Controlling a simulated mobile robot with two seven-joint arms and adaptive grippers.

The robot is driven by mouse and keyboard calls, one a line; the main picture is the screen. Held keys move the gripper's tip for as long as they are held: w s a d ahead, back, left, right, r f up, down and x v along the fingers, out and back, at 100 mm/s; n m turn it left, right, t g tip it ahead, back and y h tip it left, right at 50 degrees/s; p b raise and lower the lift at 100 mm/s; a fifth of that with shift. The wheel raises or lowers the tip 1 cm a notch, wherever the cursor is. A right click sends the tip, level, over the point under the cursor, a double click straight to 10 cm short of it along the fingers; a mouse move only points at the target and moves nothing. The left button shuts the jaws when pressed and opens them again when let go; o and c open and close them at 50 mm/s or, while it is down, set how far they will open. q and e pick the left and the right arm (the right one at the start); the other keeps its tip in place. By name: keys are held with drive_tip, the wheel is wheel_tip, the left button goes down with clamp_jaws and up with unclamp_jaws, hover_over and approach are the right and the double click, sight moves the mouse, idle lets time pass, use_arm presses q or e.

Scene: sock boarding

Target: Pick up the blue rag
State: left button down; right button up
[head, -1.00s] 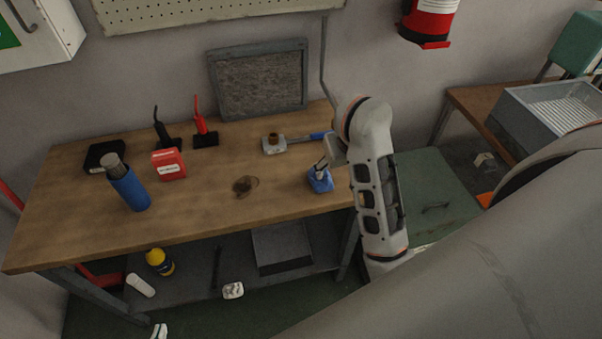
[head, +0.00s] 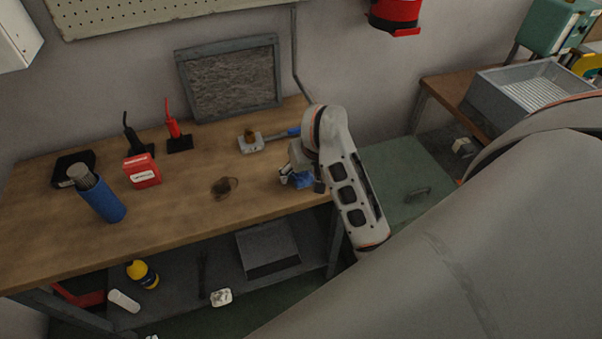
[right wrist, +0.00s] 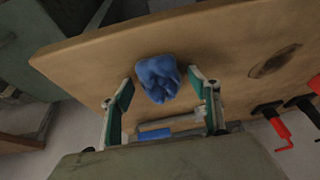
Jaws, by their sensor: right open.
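The blue rag (head: 303,180) lies crumpled on the wooden workbench (head: 180,228) near its right end. In the head view it is partly hidden by my right gripper (head: 289,180), which is just above and beside it. In the right wrist view the rag (right wrist: 158,78) shows whole, in front of and between the two spread fingertips of my right gripper (right wrist: 160,88). The gripper is open and holds nothing. I cannot tell whether a finger touches the rag. My left gripper is not in view.
A blue-handled tool (head: 272,138) lies behind the rag. A dark stain (head: 224,187) marks the bench to the left. A green cabinet (head: 405,190) is to the right.

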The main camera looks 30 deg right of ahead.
drive_tip(key=c, duration=1.2)
drive_tip(key=shift+r, duration=0.1)
